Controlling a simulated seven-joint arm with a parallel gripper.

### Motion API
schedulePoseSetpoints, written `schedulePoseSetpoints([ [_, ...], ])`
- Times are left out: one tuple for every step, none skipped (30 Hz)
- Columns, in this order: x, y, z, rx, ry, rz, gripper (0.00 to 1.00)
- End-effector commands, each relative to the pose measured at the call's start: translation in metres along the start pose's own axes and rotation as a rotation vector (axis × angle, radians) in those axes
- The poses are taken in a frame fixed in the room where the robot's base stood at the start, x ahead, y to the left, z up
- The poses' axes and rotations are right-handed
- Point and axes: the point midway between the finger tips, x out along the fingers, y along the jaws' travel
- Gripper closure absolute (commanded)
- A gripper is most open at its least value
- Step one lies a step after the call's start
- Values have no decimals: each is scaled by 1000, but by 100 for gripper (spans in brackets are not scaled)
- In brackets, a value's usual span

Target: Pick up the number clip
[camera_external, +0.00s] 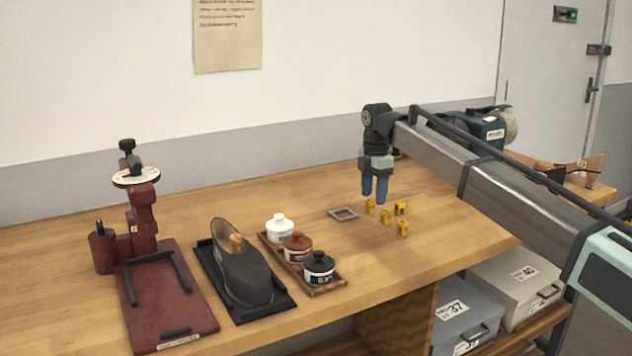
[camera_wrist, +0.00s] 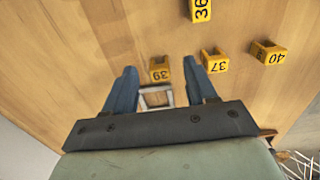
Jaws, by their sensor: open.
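Several yellow number clips stand on the wooden bench. In the wrist view they are clip 39 (camera_wrist: 159,69), clip 37 (camera_wrist: 215,61), clip 40 (camera_wrist: 268,53) and clip 36 (camera_wrist: 201,10), cut by the top edge. In the external view the cluster of clips (camera_external: 386,217) is below and to the right of my gripper (camera_external: 374,200); their numbers are too small to read there. My gripper is open and empty, with blue fingers pointing down above the bench. In the wrist view, clip 39 appears between the fingertips (camera_wrist: 161,74); clip 37 is just right of the right finger.
A grey square frame (camera_external: 343,214) lies left of the clips; it also shows between my fingers (camera_wrist: 157,97). Bare bench surrounds the clips.

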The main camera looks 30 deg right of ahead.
Motion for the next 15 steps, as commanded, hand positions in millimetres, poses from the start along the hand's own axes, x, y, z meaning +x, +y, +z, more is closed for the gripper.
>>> schedulePoseSetpoints([
  [7, 1, -2, 0, 0, -1, 44],
  [11, 2, -4, 0, 0, -1, 44],
  [17, 1, -3, 0, 0, 0, 44],
  [21, 1, -3, 0, 0, 0, 44],
  [25, 1, -3, 0, 0, 0, 44],
  [28, 1, -3, 0, 0, 0, 44],
  [30, 1, -3, 0, 0, 0, 44],
  [31, 1, -3, 0, 0, 0, 44],
  [32, 1, -3, 0, 0, 1, 44],
  [32, 2, -3, 0, 0, 1, 44],
  [32, 2, -3, 0, 0, 1, 44],
  [32, 2, -3, 0, 0, 1, 44],
  [32, 2, -3, 0, 0, 1, 44],
  [32, 2, -3, 0, 0, 1, 44],
  [32, 2, -3, 0, 0, 1, 46],
])
